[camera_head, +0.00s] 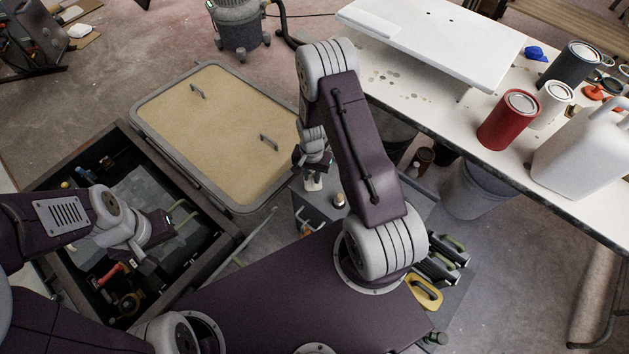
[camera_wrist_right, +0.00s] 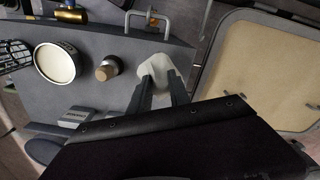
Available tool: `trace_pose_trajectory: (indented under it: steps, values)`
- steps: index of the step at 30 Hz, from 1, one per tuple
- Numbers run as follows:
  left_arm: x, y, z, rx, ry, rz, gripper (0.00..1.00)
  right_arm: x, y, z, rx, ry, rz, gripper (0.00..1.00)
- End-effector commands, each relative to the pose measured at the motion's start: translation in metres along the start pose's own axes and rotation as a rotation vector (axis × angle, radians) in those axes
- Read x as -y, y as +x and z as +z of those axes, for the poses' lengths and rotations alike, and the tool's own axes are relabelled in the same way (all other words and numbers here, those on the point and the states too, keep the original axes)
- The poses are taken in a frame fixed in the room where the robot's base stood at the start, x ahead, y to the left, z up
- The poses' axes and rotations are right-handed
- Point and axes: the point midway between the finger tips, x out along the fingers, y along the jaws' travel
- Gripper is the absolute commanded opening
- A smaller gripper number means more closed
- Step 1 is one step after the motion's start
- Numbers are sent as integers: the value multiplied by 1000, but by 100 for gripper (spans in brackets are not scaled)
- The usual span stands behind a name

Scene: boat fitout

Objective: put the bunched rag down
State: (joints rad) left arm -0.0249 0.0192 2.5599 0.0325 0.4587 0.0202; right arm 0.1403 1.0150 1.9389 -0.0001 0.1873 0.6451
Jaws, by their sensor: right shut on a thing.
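The bunched rag (camera_wrist_right: 158,66) is a small off-white lump. My right gripper (camera_wrist_right: 162,88) is shut on it, as the right wrist view shows, with the fingers pinching its near side. In the head view the rag (camera_head: 313,184) shows below the right gripper (camera_head: 314,168), over or at the left edge of a grey top (camera_head: 318,214). I cannot tell whether the rag touches this surface. My left gripper (camera_head: 158,238) is over an open dark case (camera_head: 215,252) at the left; its jaw opening is unclear.
A round pale-topped can (camera_wrist_right: 55,63) and a brown-capped item (camera_wrist_right: 107,69) stand left of the rag in the wrist view. A tan-panelled lid (camera_head: 225,130) lies beyond the case. A white workbench (camera_head: 455,125) holds a red can (camera_head: 508,120) and a white jug (camera_head: 585,150).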

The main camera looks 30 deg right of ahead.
Motion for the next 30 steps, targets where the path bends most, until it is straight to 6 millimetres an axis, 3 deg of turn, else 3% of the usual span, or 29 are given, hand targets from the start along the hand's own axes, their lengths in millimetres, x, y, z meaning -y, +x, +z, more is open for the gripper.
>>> trace_pose_trajectory:
  steps: [4,10,16,27,28,30]
  values:
    - [0,5,0,0,0,0,36,-1,12,-19,0,0,0,0]
    - [0,6,1,0,0,0,36,-2,18,-20,2,-2,2,0]
    - [0,17,2,0,0,0,36,-2,52,-20,1,-2,2,0]
    - [0,19,2,0,0,0,36,-2,57,-21,-1,-1,1,0]
    - [0,18,2,0,0,0,36,-2,56,-21,-1,-1,1,31]
    - [0,17,2,0,0,0,36,-2,56,-21,-1,-1,1,45]
